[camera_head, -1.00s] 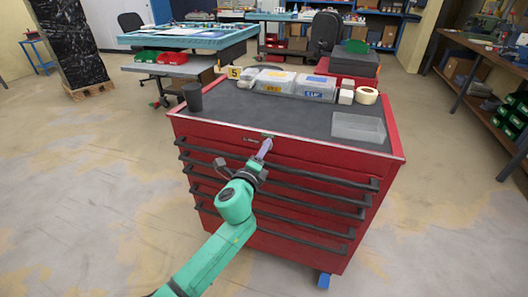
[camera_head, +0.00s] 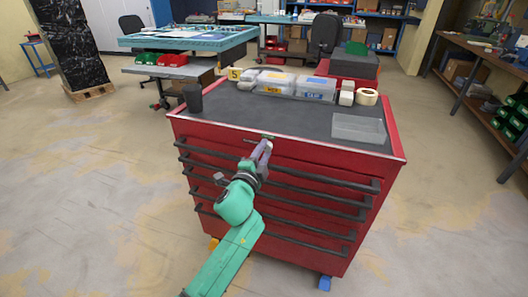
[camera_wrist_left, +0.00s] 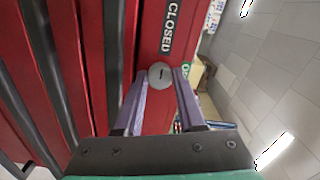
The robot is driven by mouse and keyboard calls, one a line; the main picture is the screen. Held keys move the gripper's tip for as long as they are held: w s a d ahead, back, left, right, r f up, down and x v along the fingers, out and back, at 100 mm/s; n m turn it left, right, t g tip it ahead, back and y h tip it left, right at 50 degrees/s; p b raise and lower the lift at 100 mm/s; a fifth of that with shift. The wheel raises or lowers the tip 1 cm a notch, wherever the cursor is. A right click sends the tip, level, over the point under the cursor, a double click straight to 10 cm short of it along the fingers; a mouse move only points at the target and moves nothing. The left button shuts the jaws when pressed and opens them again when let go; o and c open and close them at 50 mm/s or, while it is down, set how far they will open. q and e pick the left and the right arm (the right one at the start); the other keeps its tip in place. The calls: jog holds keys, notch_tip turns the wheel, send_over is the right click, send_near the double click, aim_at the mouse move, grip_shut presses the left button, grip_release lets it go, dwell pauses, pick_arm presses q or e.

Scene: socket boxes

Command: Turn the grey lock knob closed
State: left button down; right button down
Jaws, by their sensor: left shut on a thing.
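The grey lock knob (camera_wrist_left: 160,75) is a small round disc with a dark slot, on the red front of the tool cabinet (camera_head: 280,200). My left gripper (camera_wrist_left: 160,84) has one purple-grey finger on each side of the knob and is shut on it. A black label reading CLOSED (camera_wrist_left: 172,28) is above the knob in the wrist view, and a green label (camera_wrist_left: 192,74), mostly hidden by the finger, is at its right. In the head view my left gripper (camera_head: 262,150) is at the cabinet's upper front edge and hides the knob. My right gripper is not in view.
Dark drawer handles (camera_head: 320,178) run across the cabinet front below the gripper. On the cabinet top are a black cup (camera_head: 193,97), clear bins (camera_head: 315,88), a tape roll (camera_head: 366,96) and a clear tray (camera_head: 358,128).

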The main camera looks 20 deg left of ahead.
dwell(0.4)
pick_arm(q)
jog(key=c, duration=0.5)
grip_release()
jog(key=shift+f, duration=0.1)
